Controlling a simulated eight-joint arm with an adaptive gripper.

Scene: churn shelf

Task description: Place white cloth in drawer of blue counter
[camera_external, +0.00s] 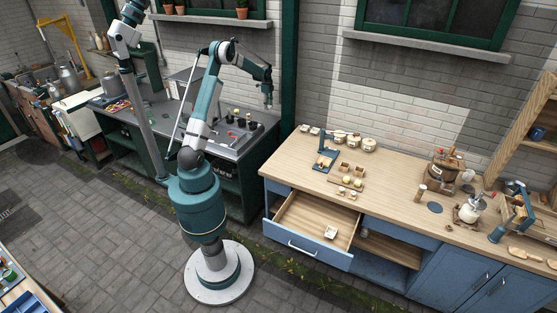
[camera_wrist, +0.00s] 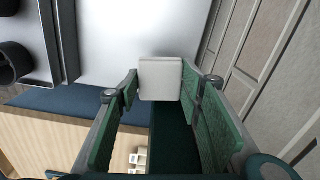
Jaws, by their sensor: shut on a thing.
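My gripper (camera_external: 268,103) hangs above the right part of the grey counter, left of the blue counter (camera_external: 285,170). In the wrist view its green fingers are shut on a pale square thing that looks like the folded white cloth (camera_wrist: 160,80). The cloth is too small to make out in the external view. The drawer (camera_external: 300,216) at the left end of the blue counter is pulled open. A small pale object (camera_external: 330,232) lies inside it, towards the front right; the rest of its floor is bare.
The grey counter (camera_external: 225,140) holds dark pots (camera_external: 252,126) below my gripper. A blue stand (camera_external: 326,155), small wooden boxes and several pots stand on the blue counter's wooden top behind the drawer. A dark green post (camera_external: 288,70) rises between the counters.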

